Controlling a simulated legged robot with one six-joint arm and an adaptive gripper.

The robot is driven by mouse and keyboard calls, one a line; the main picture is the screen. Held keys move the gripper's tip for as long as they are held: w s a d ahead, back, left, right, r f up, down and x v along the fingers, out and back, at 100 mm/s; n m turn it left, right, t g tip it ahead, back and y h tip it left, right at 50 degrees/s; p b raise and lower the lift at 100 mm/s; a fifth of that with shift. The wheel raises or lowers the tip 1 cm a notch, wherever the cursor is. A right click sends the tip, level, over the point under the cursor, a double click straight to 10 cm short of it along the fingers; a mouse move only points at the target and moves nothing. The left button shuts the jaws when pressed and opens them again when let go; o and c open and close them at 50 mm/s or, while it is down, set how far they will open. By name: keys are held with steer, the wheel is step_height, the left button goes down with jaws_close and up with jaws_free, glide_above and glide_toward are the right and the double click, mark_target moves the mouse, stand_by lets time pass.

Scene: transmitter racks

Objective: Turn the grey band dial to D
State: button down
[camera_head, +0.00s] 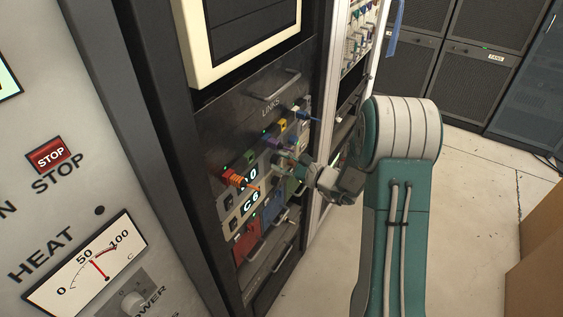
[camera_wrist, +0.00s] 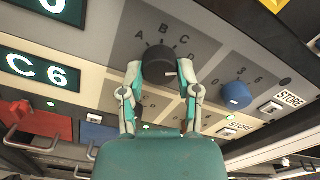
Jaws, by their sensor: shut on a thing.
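The grey band dial (camera_wrist: 158,66) is a dark round knob on a grey plate in the wrist view. In the head view my gripper (camera_head: 295,168) reaches the rack panel and hides the dial.
A blue dial (camera_wrist: 235,95) sits close to the right of my gripper, with white STORE buttons (camera_wrist: 271,107) beyond it. A display reading C6 (camera_wrist: 38,71) is at the left. In the head view, an orange plug (camera_head: 234,180) and other coloured plugs stick out near my gripper.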

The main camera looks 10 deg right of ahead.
steer(key=shift+f, duration=0.1)
steer(key=shift+c, duration=1.5)
jaws_free()
steer(key=v, duration=1.2)
steer(key=shift+w, duration=0.1)
